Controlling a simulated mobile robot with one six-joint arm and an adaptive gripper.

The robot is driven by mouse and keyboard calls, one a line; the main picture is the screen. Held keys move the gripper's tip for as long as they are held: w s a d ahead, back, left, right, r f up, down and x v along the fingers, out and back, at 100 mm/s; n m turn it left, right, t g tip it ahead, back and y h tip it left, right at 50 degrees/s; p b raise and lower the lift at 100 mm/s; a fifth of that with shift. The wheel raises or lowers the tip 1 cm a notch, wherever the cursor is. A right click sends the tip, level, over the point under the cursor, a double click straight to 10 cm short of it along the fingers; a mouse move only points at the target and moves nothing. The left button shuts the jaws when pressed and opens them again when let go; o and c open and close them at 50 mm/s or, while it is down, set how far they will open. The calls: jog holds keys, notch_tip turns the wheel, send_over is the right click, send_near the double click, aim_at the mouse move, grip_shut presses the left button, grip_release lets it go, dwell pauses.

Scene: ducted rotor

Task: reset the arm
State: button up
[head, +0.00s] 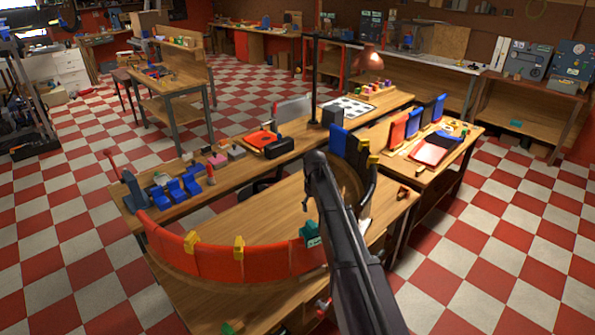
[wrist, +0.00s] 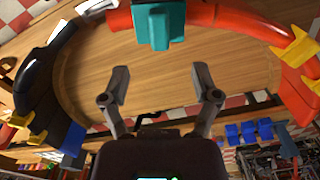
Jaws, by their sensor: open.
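My gripper (wrist: 161,70) is open in the wrist view, with its two fingers spread wide and nothing between them. Bare wooden bench top (wrist: 170,85) shows behind the fingers. In the head view my dark arm reaches up from the bottom edge over the bench; I cannot make out the fingers there. A curved duct of red segments (head: 215,262) and dark segments (wrist: 42,85) lies around the bench top. A teal block (head: 310,234) sits on the duct; it also shows beyond the fingertips in the wrist view (wrist: 157,24), apart from them.
Yellow clips (head: 239,247) sit on the duct. Blue blocks (head: 178,189) and an orange tray (head: 262,139) stand on the bench behind. A side table (head: 467,160) at right holds red and blue panels. Checkered floor (head: 500,250) is clear at right.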

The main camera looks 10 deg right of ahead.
jog(key=s+f+m+b, duration=0.2)
jog(key=s+f+b, duration=0.1)
jog(key=s, duration=1.1)
jog(key=s+f+m+b, duration=0.1)
jog(key=s+f+b, duration=0.3)
jog(key=s, duration=1)
jog(key=shift+s+a+m, duration=0.15)
jog(key=shift+s+m, duration=0.2)
jog(key=shift+m, duration=0.05)
jog(key=c, duration=0.3)
